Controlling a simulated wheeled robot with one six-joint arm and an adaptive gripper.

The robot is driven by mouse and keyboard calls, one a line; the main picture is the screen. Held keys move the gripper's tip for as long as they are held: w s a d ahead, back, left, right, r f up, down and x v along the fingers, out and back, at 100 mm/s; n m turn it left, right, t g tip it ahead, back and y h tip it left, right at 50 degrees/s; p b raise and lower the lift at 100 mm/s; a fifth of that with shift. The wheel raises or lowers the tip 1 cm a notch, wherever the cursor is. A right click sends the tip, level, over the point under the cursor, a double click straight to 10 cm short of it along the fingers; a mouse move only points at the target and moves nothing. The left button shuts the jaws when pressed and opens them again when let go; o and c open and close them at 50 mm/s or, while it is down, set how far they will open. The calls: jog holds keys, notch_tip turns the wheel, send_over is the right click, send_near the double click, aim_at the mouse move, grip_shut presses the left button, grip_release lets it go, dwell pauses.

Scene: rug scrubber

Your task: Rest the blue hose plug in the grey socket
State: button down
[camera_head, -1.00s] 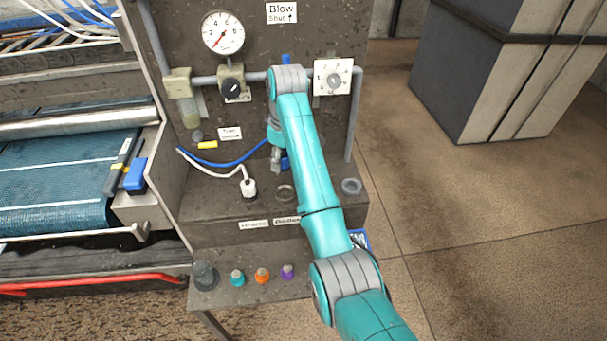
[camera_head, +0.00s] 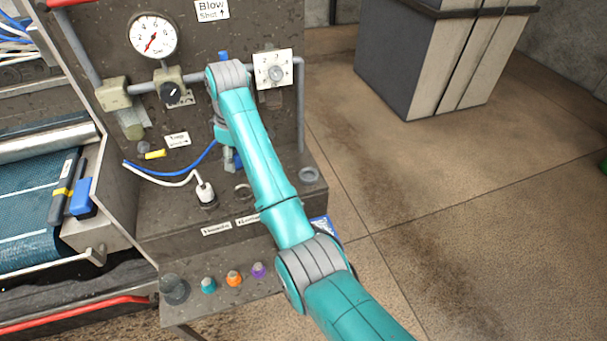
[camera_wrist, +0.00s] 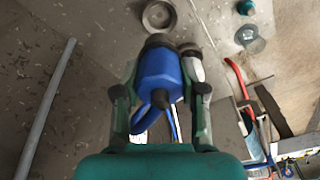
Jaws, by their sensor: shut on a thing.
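The blue plug (camera_wrist: 158,72) is held between the two fingers of my gripper (camera_wrist: 160,92) in the wrist view, its dark end pointing up the picture. Its blue hose curls back between the fingers. In the head view my gripper (camera_head: 230,160) is above the bench ledge near the back panel, partly hidden by my arm. A browner empty ring (camera_head: 243,191) lies closer, below my gripper; a ring (camera_wrist: 158,16) also shows beyond the plug in the wrist view.
A white plug (camera_head: 205,193) with a white hose stands on the ledge left of the brown ring. Teal (camera_head: 208,285), orange (camera_head: 234,279) and purple (camera_head: 258,271) knobs line the lower shelf.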

jog(key=shift+w+d+f+m+t, duration=0.1)
jog(key=shift+w+d+f+m, duration=0.9)
jog(key=shift+d, duration=2.3)
jog(key=shift+w+d+f+m+t, duration=0.1)
jog(key=shift+w+d+f+m, duration=0.9)
jog(key=shift+d, duration=2.25)
jog(key=shift+w+d+f+m+t, duration=0.1)
jog(key=shift+w+d+f+m, duration=0.9)
jog(key=shift+d, duration=2.3)
jog(key=shift+s+f+n, duration=0.15)
jog(key=shift+f+n, duration=0.1)
jog(key=shift+f, duration=0.7)
jog(key=shift+s+f+n, duration=0.1)
jog(key=shift+f+n, duration=0.15)
jog(key=shift+f, duration=0.7)
jog(key=c, duration=0.6)
grip_release()
jog(key=shift+s+d+r, duration=0.1)
jog(key=shift+r, duration=1.15)
jog(key=shift+s+d+r, duration=0.1)
jog(key=shift+d+r, duration=0.05)
jog(key=shift+r, duration=1.1)
jog(key=shift+s+d+r, duration=0.1)
jog(key=shift+r, duration=1.15)
jog(key=shift+d, duration=0.1)
